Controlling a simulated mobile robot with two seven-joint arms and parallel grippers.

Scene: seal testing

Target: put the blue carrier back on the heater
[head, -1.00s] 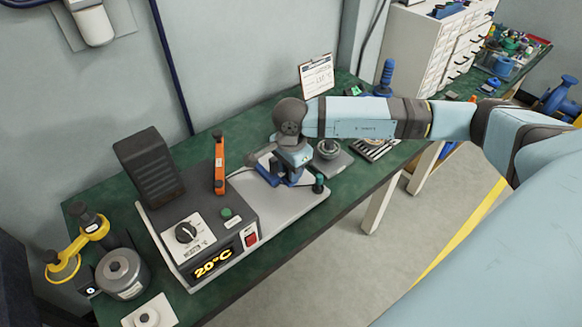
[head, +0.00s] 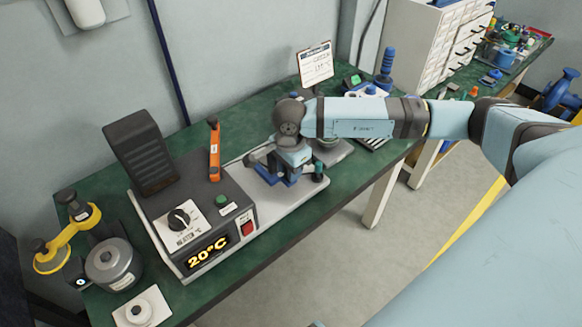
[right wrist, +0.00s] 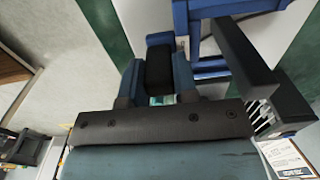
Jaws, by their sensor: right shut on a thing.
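The heater (head: 190,222) is a dark grey box with a dial, a red switch and a display reading 20°C. A pale flat plate (head: 278,212) extends from its right side. The blue carrier (head: 266,175) is partly hidden under my right gripper (head: 289,163), over or on this plate; I cannot tell if it touches. In the right wrist view my gripper's fingers (right wrist: 157,85) are shut on a dark block, apparently the carrier's grip. Blue carrier parts (right wrist: 208,38) show beside the fingers. My left gripper is not in view.
A dark green knob (head: 319,171) stands at the plate's right end. A yellow-armed device (head: 70,238) and grey cylinder (head: 113,265) stand left. The green bench (head: 262,250) is clear in front.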

